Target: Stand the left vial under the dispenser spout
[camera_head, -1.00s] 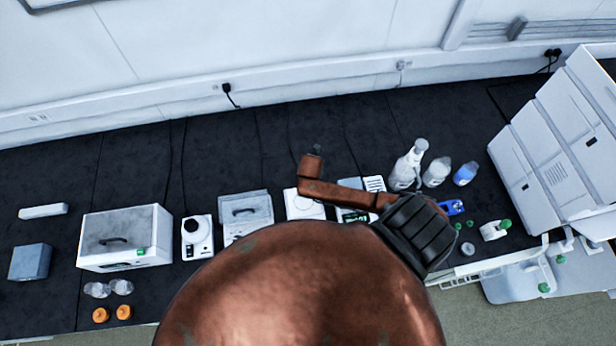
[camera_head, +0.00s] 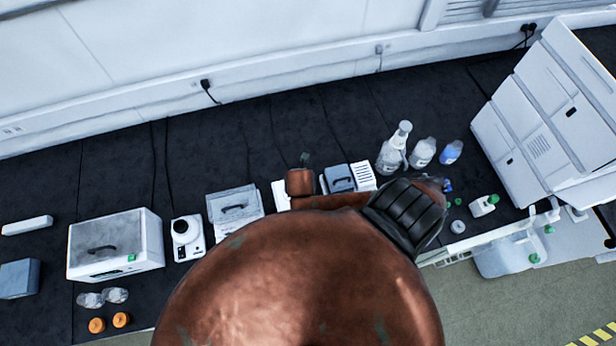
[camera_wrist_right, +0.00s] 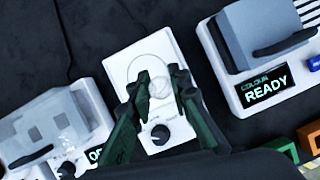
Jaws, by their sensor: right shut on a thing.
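In the right wrist view my right gripper (camera_wrist_right: 158,94) has its dark green fingers shut on a small clear round vial (camera_wrist_right: 160,87), seen nearly end-on. The vial is over the round plate of a white knobbed device (camera_wrist_right: 165,50). I cannot tell whether it touches the plate. In the head view the gripper's fingers are hidden behind my brown arm. A tall clear bottle with a white top (camera_head: 393,150) stands at the right of the bench; I cannot make out a spout. No left gripper shows.
A grey-lidded device with a READY display (camera_wrist_right: 265,85) is right of the gripper, and a clear-lidded device (camera_wrist_right: 50,130) is left. Another white bottle (camera_head: 423,153) and a blue one (camera_head: 451,152) stand beside the tall bottle. The dark bench (camera_head: 270,130) is clear behind the devices.

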